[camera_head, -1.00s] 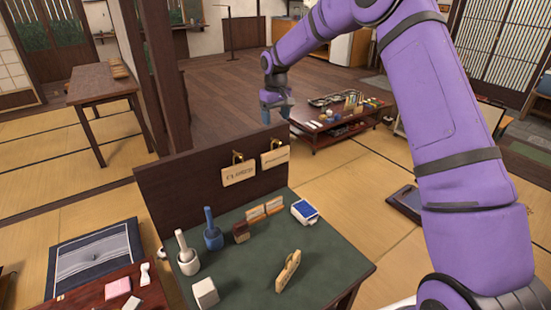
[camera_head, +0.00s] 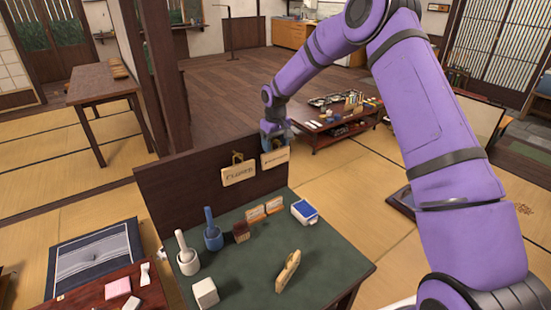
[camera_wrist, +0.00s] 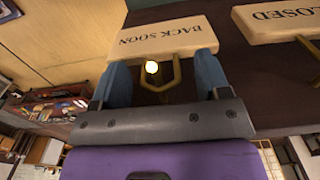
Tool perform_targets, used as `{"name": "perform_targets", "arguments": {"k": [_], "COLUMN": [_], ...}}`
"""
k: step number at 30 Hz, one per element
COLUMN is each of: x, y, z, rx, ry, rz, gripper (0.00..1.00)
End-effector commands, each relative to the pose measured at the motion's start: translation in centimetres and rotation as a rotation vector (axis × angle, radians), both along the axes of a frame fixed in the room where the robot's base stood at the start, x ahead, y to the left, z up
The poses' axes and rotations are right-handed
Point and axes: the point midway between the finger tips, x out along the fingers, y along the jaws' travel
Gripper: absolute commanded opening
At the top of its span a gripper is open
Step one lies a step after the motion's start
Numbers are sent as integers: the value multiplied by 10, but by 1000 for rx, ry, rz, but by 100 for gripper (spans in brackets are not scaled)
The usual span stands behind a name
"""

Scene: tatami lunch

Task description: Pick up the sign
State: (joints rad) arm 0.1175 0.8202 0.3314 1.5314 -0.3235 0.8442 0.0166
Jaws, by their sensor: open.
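Two pale wooden signs hang from brass hooks on the dark upright board (camera_head: 160,195). The "CLOSED" sign (camera_head: 238,175) is on the left in the head view; it also shows at the upper right of the wrist view (camera_wrist: 285,20). The "BACK SOON" sign (camera_head: 275,158) is on the right. In the wrist view the "BACK SOON" sign (camera_wrist: 165,38) lies at the tips of my gripper. My gripper (camera_head: 277,138) is open, its blue fingers (camera_wrist: 165,80) on either side of the brass hook (camera_wrist: 160,75). Whether they touch the sign I cannot tell.
The green-topped table (camera_head: 250,265) below holds a white mortar (camera_head: 188,262), a blue mortar (camera_head: 213,238), a white block (camera_head: 205,292), a blue-and-white box (camera_head: 305,212) and a wooden piece (camera_head: 288,272). A low table (camera_head: 320,140) with small items stands behind.

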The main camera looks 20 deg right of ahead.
Motion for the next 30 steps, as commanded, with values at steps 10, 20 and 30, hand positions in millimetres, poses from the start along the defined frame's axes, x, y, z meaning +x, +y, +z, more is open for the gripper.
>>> {"name": "perform_targets", "arguments": {"k": [10, 20, 30], "x": [0, 0, -16], "y": [0, 0, -6], "z": [0, 2, 17], "rx": [0, -1, -1], "ry": [0, 0, 0], "rz": [0, 0, -1], "gripper": [12, 0, 0]}}
